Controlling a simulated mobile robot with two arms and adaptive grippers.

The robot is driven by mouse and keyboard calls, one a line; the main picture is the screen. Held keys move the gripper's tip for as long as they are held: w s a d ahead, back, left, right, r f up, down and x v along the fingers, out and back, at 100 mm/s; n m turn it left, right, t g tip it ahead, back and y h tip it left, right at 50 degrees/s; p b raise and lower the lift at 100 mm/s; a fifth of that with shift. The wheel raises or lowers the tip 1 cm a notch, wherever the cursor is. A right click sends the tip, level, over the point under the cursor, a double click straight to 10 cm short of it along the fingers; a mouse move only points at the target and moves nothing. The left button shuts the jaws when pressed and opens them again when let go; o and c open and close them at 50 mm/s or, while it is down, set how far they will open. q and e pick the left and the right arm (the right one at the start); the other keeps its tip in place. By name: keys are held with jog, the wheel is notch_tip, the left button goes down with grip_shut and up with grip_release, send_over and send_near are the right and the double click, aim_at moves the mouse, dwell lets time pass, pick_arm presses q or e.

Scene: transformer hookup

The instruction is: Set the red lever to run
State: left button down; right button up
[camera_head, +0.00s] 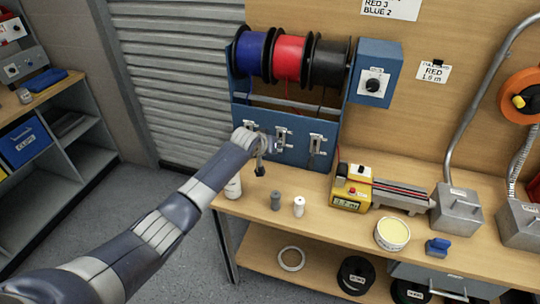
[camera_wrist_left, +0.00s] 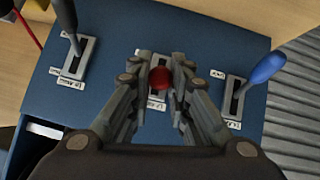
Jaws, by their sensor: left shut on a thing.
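The red lever (camera_wrist_left: 160,78) shows its round red knob in the middle of the left wrist view, between the fingers of my left gripper (camera_wrist_left: 160,88). The gripper is shut on the lever. Its slot plate (camera_wrist_left: 159,60) is partly hidden by the fingers, and I cannot read its labels or tell the lever's exact position. In the head view my left gripper (camera_head: 262,158) is at the blue lever panel (camera_head: 268,153) under the wire spools, and the red knob is not clearly seen there. My right gripper is not in view.
In the left wrist view a black lever (camera_wrist_left: 66,20) stands to the left and a blue lever (camera_wrist_left: 266,70) to the right, both close to my fingers.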

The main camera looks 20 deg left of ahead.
pick_arm(q)
jog(key=shift+w+r+g, duration=0.2)
jog(key=shift+r+g, duration=0.2)
jog(key=shift+r, duration=0.1)
jog(key=shift+w+r+g+p, duration=0.2)
jog(key=shift+g+p, duration=0.15)
jog(key=shift+g, duration=0.35)
jog(key=c, duration=1.5)
grip_release()
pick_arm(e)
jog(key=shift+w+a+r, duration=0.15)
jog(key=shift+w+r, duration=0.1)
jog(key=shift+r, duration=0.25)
